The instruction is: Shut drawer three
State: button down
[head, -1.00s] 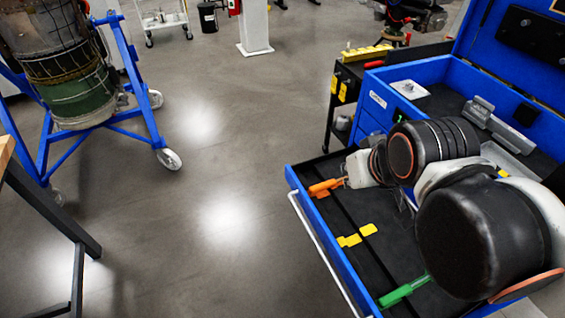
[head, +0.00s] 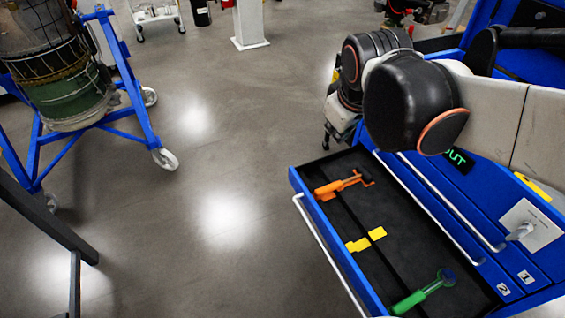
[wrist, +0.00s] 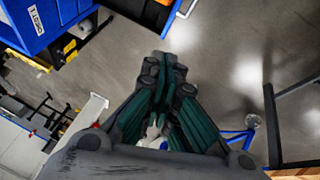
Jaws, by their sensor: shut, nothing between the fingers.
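The open drawer (head: 340,268) of the blue chest is pulled far out, with a white bar handle (head: 330,252) along its front edge. Two shut drawer fronts above it carry the labels 1 and 2; no number shows on the open one. It holds an orange tool (head: 340,185), yellow pieces (head: 366,240) and a green tool (head: 424,291). My gripper (wrist: 167,62) is shut and empty in the wrist view, over the floor, with the chest (wrist: 30,22) at upper left.
A blue wheeled stand (head: 135,80) holds an engine part at the left. A dark table frame (head: 50,225) stands at the lower left. The floor (head: 225,215) between them and the drawer is clear. A white post (head: 249,25) stands farther back.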

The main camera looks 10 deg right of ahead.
jog(key=w+a+f+n+g+h+b, duration=0.1)
jog(key=w+a+f+n, duration=0.35)
jog(key=w+f, duration=0.35)
jog(key=w+a+f+n+g+h+b, duration=0.1)
jog(key=w+a+f+n+g, duration=0.15)
jog(key=w+f+n, duration=0.55)
jog(key=w+a+f+n+h, duration=0.15)
jog(key=w+a+f, duration=0.25)
jog(key=f, duration=0.6)
jog(key=w+a+f+n, duration=0.2)
jog(key=w+a+f, duration=0.2)
jog(key=f, duration=0.5)
jog(key=d+b+x, duration=0.1)
jog(key=b+x, duration=0.2)
jog(key=x, duration=0.3)
jog(key=d+r+b+x, duration=0.1)
jog(key=b+x, duration=0.2)
jog(key=x, duration=0.3)
jog(key=shift+d+f, duration=0.15)
jog(key=shift+d, duration=0.3)
jog(key=shift+g, duration=0.25)
jog(key=shift+w+d, duration=0.1)
